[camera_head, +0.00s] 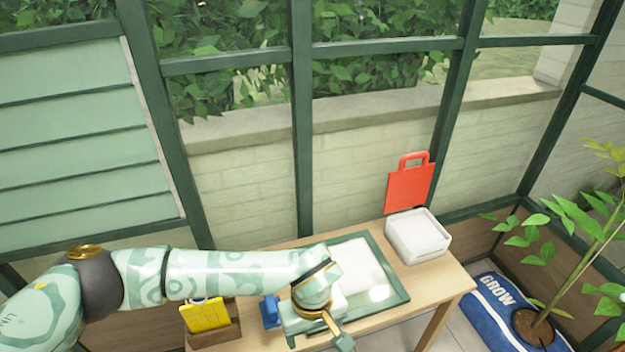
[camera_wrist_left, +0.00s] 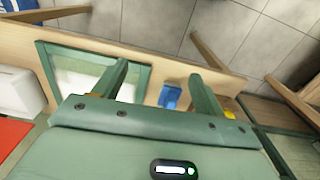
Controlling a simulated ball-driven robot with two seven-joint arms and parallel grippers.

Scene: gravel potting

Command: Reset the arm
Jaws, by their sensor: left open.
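My left arm comes in from the left over the wooden table, and my left gripper (camera_head: 318,338) hangs above its front part. In the left wrist view the two fingers of this gripper (camera_wrist_left: 158,75) stand apart with nothing held between them. A green-framed tray (camera_head: 395,282) with a white area inside lies behind and to the right of the gripper; its frame also shows in the wrist view (camera_wrist_left: 142,82). My arm hides part of the tray. My right gripper is not in view.
A small blue object (camera_head: 270,311) and a yellow item (camera_head: 206,315) in a wooden holder (camera_head: 226,333) are near the arm. A white box (camera_head: 418,237) stands at the table's right, before a red panel with a handle (camera_head: 409,188). A blue GROW bag (camera_head: 490,308) and potted plant are beyond.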

